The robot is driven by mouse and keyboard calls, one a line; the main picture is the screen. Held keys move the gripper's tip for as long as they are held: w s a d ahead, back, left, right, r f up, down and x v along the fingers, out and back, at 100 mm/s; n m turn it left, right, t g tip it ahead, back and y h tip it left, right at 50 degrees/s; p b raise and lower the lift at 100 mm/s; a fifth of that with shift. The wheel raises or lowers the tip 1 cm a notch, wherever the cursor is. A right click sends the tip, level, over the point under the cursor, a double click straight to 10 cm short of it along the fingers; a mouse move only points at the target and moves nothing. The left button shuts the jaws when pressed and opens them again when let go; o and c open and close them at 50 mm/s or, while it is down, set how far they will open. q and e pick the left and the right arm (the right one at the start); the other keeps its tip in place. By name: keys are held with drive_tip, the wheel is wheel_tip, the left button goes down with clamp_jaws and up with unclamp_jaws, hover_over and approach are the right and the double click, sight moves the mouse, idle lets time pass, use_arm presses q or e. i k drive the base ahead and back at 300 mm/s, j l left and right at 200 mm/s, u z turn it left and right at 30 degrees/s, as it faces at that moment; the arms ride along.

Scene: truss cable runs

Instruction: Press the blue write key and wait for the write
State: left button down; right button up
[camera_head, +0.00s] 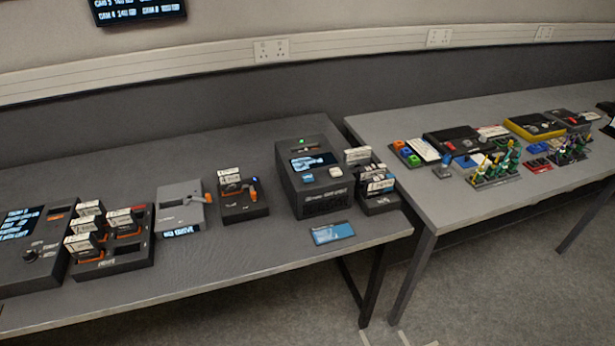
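A dark box-shaped device (318,190) stands near the right end of the left table. Its top has a lit display (313,162) and a small green light (301,141) by a slot at the back. On its front top edge are a small blue key (308,178) and a pale key (336,172) to its right. I take the blue one for the write key; its lettering is too small to read. Nothing touches it. Neither of my grippers shows in this view.
A blue card (332,233) lies before the device. A card rack (379,201) stands close on its right, a holder with an orange-handled part (244,204) on its left. Further left are a grey unit (181,211) and a card tray (112,262). The front table edge is clear.

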sight(306, 178)
drive_tip(key=i+l+u, duration=0.35)
drive_tip(key=l, duration=0.25)
drive_tip(key=i+l+u, duration=0.15)
drive_tip(key=l, duration=0.2)
drive_tip(key=i+l+u, duration=0.15)
drive_tip(key=l, duration=0.25)
drive_tip(key=i+l+u, duration=0.2)
drive_tip(key=l, duration=0.15)
drive_tip(key=i+l+u, duration=0.15)
drive_tip(key=l, duration=0.25)
drive_tip(key=k, duration=0.05)
